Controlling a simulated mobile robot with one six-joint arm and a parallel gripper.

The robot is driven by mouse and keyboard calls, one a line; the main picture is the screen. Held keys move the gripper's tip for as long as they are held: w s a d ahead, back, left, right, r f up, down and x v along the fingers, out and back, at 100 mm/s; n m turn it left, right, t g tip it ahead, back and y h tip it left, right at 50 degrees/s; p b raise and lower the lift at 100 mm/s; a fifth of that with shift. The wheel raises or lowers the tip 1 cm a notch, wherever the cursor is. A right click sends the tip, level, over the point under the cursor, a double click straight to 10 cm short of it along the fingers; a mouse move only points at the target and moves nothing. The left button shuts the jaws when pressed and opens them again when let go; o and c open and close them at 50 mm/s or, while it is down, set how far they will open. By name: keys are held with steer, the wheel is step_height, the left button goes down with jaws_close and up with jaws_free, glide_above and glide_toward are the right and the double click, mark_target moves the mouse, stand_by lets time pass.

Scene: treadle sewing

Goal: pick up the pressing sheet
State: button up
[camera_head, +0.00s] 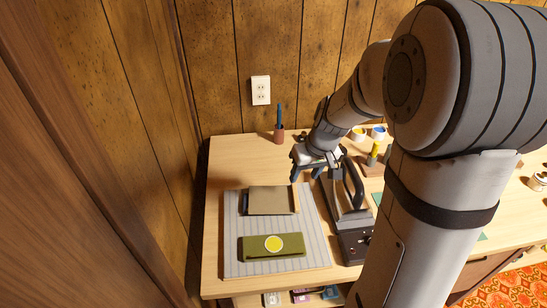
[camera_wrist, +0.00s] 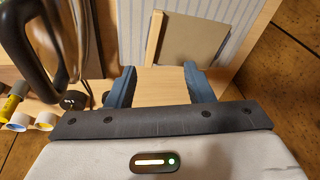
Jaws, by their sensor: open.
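The pressing sheet (camera_head: 271,201) appears to be the tan sheet lying on the grey striped pad, with a bar along one edge. In the wrist view the sheet (camera_wrist: 200,38) is ahead of the fingers, its pale wooden strip on the left. My gripper (camera_head: 307,176) is open and empty, above the table just behind and right of the sheet. In the wrist view its two blue fingers (camera_wrist: 158,78) are apart with only bare tabletop between them. It does not touch the sheet. An olive folded cloth (camera_head: 256,247) with a yellow disc lies in front of the sheet.
A black iron-like tool (camera_head: 351,190) with a looped handle stands right of the pad, close to my gripper. A cup with a blue item (camera_head: 279,134) stands at the back. Spools (camera_head: 374,150) stand further right. The striped pad (camera_head: 232,225) has bare margins.

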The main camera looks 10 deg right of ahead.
glide_toward(296, 189)
steer(key=x, duration=0.8)
steer(key=shift+a+f, duration=0.1)
steer(key=shift+f, duration=0.25)
steer(key=shift+c, duration=0.6)
jaws_close()
